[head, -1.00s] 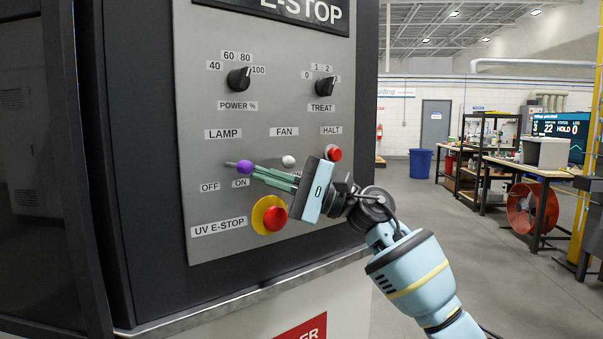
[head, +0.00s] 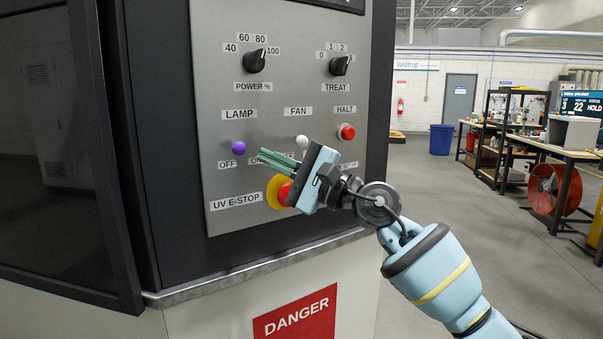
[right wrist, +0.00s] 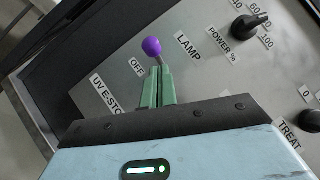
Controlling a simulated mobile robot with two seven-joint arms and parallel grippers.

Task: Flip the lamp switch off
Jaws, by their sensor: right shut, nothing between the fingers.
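The lamp switch (head: 238,143) is a purple ball on a short lever, below the LAMP label and above the OFF label on the grey panel. In the right wrist view its ball (right wrist: 152,46) leans to the OFF side. My right gripper (head: 262,157) is shut and empty, its green fingers pointing left at the panel, just right of and slightly below the ball in the head view. In the right wrist view its fingertips (right wrist: 160,72) overlap the lower end of the lever; I cannot tell whether they touch. The ON label is partly hidden. My left gripper is not in view.
The white-tipped fan switch (head: 301,141) is just above my right gripper. The red and yellow UV E-stop button (head: 277,192) is close by, partly behind the gripper. The red HALT button (head: 347,132) and two black knobs are clear of it.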

